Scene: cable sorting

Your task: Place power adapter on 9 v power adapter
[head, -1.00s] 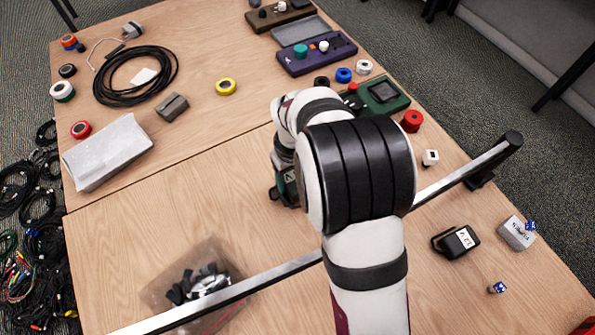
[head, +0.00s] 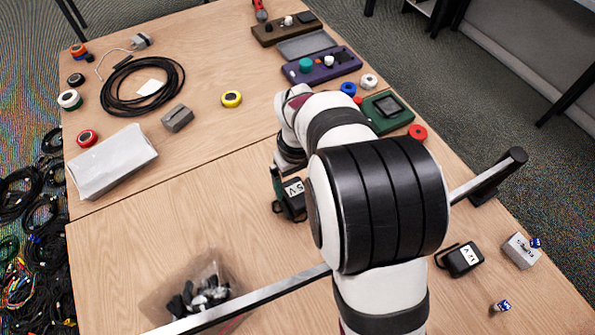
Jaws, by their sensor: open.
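A black power adapter (head: 293,200) with a white label stands on the table beside the end of my arm, left of the large black joint. The label's lettering is too small to read surely. My gripper (head: 279,180) is open and mostly hidden behind my arm; a dark green part shows at the adapter's left edge. I cannot tell whether they touch. A second black adapter (head: 461,259) with a white label, seemingly a voltage marking, lies at the right. A grey box-shaped adapter (head: 520,250) with printed lettering lies just right of it.
A metal bar (head: 250,301) crosses the table under my arm. A clear bag of dark and pale pieces (head: 195,290) lies at lower left. A white package (head: 110,160), a coiled black cable (head: 143,83) and tape rolls lie farther back. The wood between package and arm is clear.

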